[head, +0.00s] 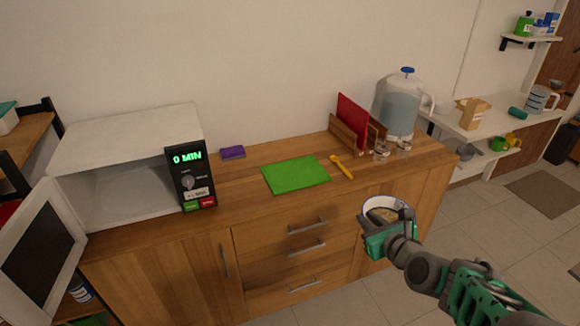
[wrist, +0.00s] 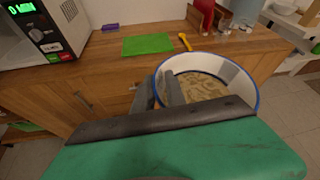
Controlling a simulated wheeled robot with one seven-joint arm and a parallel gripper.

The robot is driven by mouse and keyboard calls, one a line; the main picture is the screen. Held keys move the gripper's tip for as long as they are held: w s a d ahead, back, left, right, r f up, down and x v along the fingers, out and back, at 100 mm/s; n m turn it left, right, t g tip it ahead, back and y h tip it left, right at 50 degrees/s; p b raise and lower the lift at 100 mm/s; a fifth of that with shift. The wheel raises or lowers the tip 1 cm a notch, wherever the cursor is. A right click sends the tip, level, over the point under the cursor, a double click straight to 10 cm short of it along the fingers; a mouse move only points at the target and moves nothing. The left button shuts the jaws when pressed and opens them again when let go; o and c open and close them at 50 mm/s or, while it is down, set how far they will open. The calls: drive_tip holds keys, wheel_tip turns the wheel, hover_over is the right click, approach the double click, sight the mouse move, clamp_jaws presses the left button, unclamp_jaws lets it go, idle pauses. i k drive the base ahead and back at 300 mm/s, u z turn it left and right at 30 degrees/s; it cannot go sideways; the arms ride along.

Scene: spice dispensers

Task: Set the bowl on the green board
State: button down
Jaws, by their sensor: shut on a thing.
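The bowl (head: 388,207) is white with a dark blue rim and holds a brownish food. My gripper (head: 376,228) is shut on its near-left rim and holds it in the air in front of the wooden cabinet. In the wrist view the bowl (wrist: 232,76) is large and close, with the gripper fingers (wrist: 160,92) at its left wall. The green board (head: 296,175) lies flat and bare on the cabinet top, to the left of and behind the bowl. The green board also shows in the wrist view (wrist: 147,44).
A yellow spoon (head: 341,166) lies just right of the board. Small glasses (head: 381,153), a wooden rack with a red board (head: 352,122) and a water dispenser (head: 398,105) stand behind right. A microwave (head: 127,165) with its door open stands left. A purple sponge (head: 232,153) lies behind the board.

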sight(295, 172)
drive_tip(key=u, duration=0.5)
drive_tip(key=i, duration=0.6)
drive_tip(key=u, duration=0.85)
drive_tip(key=i, duration=0.65)
drive_tip(key=u, duration=0.05)
